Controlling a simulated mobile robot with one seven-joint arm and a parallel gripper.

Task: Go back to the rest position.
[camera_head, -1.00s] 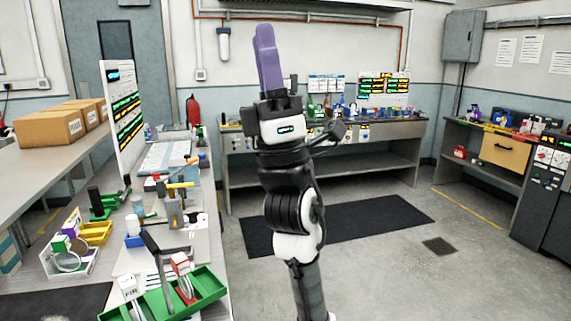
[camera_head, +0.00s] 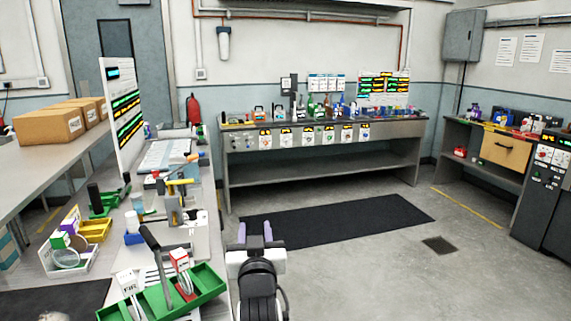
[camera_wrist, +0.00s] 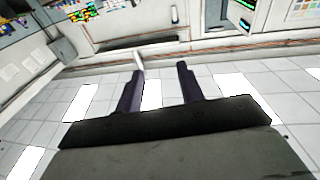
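My gripper (camera_head: 255,233) is low in the head view, just right of the left bench's edge, with its two purple fingers pointing away from me. In the wrist view my gripper (camera_wrist: 160,72) shows its two dark purple fingers spread apart, with a clear gap between them. Nothing is held. Beyond the fingers the wrist view shows ceiling tiles and walls, seen tilted or upside down.
The left bench holds a green tray (camera_head: 212,284) close to my gripper, a white bin (camera_head: 52,262) and tools. A back bench (camera_head: 390,129) carries many small items. A right bench (camera_head: 503,173) stands beyond. Free floor and a black mat (camera_head: 335,222) lie between.

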